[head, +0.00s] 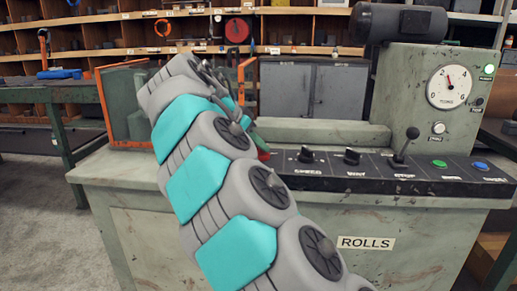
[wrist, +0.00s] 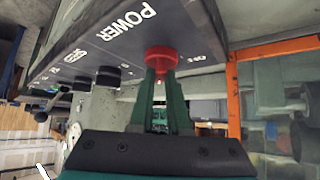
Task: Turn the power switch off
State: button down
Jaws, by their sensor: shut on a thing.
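The power switch is a red knob (wrist: 161,56) on the dark control panel (wrist: 125,35), under the white POWER label in the wrist view. A small OFF label (wrist: 194,58) is to the right of the knob there. My gripper (wrist: 160,78) has its two green fingers closed on the red knob. In the head view a bit of the red knob (head: 263,155) shows at the panel's left end, below my gripper (head: 258,141); my arm hides most of that area. I cannot tell which way the knob is turned.
The panel (head: 330,172) also carries SPEED and WAY knobs, a STOP lever (head: 404,146), a green button (head: 439,163) and a blue button (head: 480,165). An orange-edged frame (head: 103,100) stands left of my arm.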

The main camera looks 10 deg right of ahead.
jog(key=n+t+b, duration=0.1)
jog(key=b, duration=0.1)
jog(key=n+y+b, duration=0.1)
jog(key=n+b, duration=0.1)
jog(key=shift+s+f+t, duration=0.15)
jog(key=shift+f+t, duration=0.2)
jog(key=shift+t, duration=0.05)
jog(key=n+t+y+b, duration=0.1)
jog(key=n, duration=0.1)
jog(key=n+y+b, duration=0.2)
jog(key=shift+s+d+r+n+t+y, duration=0.1)
jog(key=shift+d+r+n+t+y, duration=0.1)
jog(key=shift+n+t+y, duration=0.15)
jog(key=n+y, duration=0.1)
jog(key=n+y+b, duration=0.1)
jog(key=n, duration=0.1)
jog(key=n+y, duration=0.2)
jog(key=shift+d+r+t+b, duration=0.2)
jog(key=shift+d+t+b, duration=0.1)
jog(key=shift+t+b, duration=0.05)
jog(key=shift+d+n+g+y, duration=0.15)
jog(key=shift+n+g+y, duration=0.1)
jog(key=shift+n+y, duration=0.7)
jog(key=shift+d+n+g+y, duration=0.1)
jog(key=shift+n+g+y, duration=0.3)
jog(key=shift+n, duration=0.8)
jog(key=c, duration=0.9)
grip_release()
